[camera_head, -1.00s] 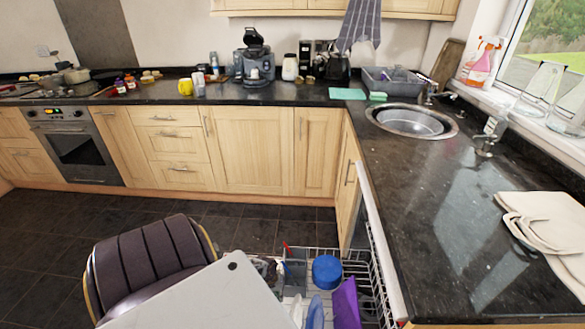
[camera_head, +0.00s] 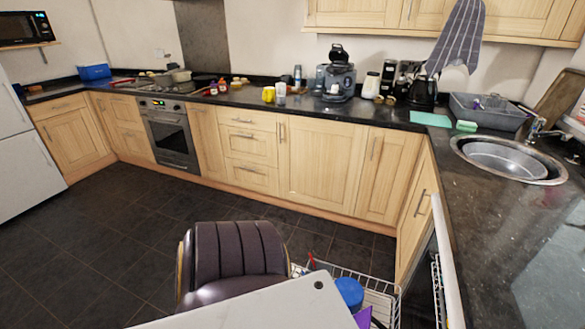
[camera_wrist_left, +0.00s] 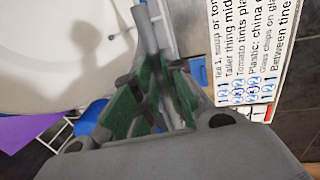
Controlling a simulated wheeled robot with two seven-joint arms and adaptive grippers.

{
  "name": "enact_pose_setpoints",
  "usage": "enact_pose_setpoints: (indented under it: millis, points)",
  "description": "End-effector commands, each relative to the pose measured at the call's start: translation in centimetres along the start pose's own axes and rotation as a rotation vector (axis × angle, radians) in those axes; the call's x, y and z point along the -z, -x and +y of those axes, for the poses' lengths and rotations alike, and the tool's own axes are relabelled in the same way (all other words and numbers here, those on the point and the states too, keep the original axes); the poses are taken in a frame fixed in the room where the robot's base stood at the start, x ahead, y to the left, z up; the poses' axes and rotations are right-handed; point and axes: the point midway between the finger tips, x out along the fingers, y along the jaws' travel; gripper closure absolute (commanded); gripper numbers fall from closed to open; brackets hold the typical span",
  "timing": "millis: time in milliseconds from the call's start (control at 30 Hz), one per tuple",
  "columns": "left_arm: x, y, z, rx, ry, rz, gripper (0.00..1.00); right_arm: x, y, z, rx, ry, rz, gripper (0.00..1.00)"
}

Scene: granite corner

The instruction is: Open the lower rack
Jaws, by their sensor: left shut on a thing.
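The lower rack (camera_head: 384,283) is a white wire basket standing out from the dishwasher (camera_head: 425,290) at the bottom of the head view. It holds a blue bowl (camera_head: 350,292) and a purple item (camera_head: 362,316). Part of it is hidden behind a white flat top. My left gripper (camera_wrist_left: 160,82), with green pads, is shut in the left wrist view among the rack's wires (camera_wrist_left: 52,138) and dishes. What lies between its fingers is mostly hidden; it appears to be part of the rack. Neither gripper shows in the head view.
The white flat top (camera_head: 265,305) and a dark padded chair (camera_head: 237,258) stand close left of the rack. The floor (camera_head: 90,245) is clear farther left. A large white plate (camera_wrist_left: 60,50) and a printed label (camera_wrist_left: 262,50) lie near the left gripper.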

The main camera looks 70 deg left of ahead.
Motion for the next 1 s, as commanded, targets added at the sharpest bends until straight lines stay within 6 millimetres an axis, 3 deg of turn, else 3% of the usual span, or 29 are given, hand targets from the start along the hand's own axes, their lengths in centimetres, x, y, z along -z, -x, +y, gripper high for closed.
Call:
enact_pose_setpoints:
  millis: [100, 133, 267, 1000]
  points:
    - [0.0, 0.0, 0.0, 0.000, 0.000, -0.001, 1.00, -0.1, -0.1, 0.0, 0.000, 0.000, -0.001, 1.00]
    - [0.0, 0.0, 0.0, 0.000, 0.000, -0.001, 0.83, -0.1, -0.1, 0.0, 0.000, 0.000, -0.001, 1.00]
    - [0.0, 0.0, 0.0, 0.000, 0.000, 0.000, 0.67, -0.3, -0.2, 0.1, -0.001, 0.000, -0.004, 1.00]
    - [0.0, 1.2, -0.1, 0.001, -0.001, 0.001, 0.66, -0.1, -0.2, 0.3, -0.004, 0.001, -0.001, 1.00]
